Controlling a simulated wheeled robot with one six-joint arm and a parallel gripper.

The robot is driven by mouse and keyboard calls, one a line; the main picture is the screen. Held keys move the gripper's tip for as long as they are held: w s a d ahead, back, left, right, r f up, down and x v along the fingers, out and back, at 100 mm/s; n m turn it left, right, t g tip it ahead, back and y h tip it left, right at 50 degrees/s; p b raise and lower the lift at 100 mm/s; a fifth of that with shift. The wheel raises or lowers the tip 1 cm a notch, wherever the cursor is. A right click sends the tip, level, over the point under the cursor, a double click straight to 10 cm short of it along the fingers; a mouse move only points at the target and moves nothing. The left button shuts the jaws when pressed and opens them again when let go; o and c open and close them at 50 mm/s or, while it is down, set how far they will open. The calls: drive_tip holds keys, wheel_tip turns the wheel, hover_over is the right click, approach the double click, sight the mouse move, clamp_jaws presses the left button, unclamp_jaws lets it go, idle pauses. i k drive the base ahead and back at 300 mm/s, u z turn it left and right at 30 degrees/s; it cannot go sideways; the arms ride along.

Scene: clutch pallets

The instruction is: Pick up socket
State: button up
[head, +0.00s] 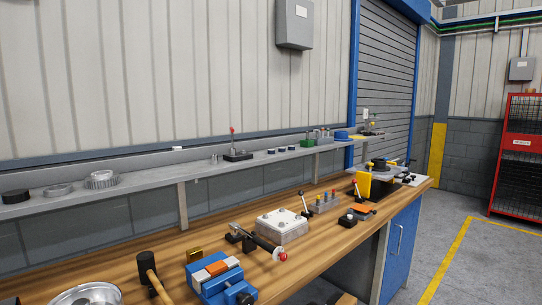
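No item can be told for sure as the socket at this size. Several small dark cylinders (271,152) stand in a row on the grey shelf (140,192) above the workbench. Small silver upright pieces (319,135) stand further right on the shelf, by a green block (307,143). A small silver piece (214,159) sits left of a red-knobbed clamp (236,154). Any of these could be it. My gripper is not in view.
A black disc (16,196) and silver gear (101,180) lie on the shelf. The floor (465,265) at right is clear.

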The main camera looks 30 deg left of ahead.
sight(215, 157)
drive_tip(key=i, duration=1.45)
drive_tip(key=u, duration=0.75)
